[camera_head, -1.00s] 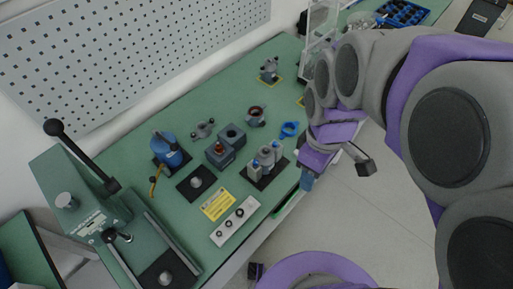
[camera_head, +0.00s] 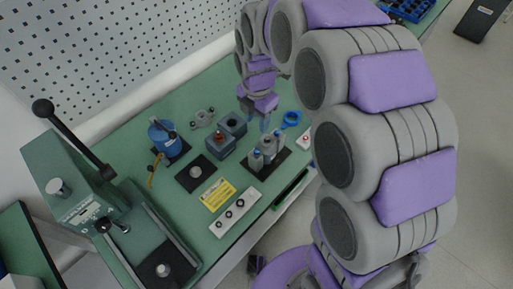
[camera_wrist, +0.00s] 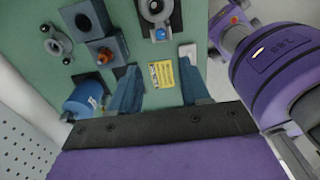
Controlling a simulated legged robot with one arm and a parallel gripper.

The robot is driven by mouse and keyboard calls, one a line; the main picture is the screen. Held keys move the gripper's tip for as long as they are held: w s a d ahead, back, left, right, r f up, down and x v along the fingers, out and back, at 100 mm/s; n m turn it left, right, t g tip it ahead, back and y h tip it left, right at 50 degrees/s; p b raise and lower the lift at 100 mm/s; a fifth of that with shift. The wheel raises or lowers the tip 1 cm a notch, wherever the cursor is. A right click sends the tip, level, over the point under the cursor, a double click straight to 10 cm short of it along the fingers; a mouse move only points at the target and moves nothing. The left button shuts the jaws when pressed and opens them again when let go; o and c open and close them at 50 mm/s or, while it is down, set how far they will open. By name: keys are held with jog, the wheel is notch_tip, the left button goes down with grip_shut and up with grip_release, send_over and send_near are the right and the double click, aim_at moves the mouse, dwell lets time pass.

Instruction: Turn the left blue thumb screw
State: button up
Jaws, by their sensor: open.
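The grey stator fixture (camera_head: 266,148) stands on a black pad near the bench's front edge. The left blue thumb screw (camera_head: 255,153) is on its left side, and another blue screw shows on its right side (camera_head: 277,134). In the wrist view the fixture (camera_wrist: 157,10) is cut by the top edge, with one blue screw (camera_wrist: 160,33) visible; I cannot tell which screw it is. My gripper (camera_head: 264,122) is above and just behind the fixture in the head view. In the wrist view my gripper (camera_wrist: 160,72) is open and empty, its blue fingers apart, the screw beyond their tips.
Dark blocks (camera_head: 219,145), a blue pot (camera_head: 165,136) and a grey flanged part (camera_head: 203,118) stand left of the fixture. A yellow label (camera_head: 217,195) and a white strip with black buttons (camera_head: 235,212) lie in front. A lever press (camera_head: 90,205) occupies the left end.

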aim_at(257, 150)
notch_tip(257, 150, down, 15)
jog(key=b, duration=0.3)
jog(key=shift+c, duration=0.4)
grip_shut()
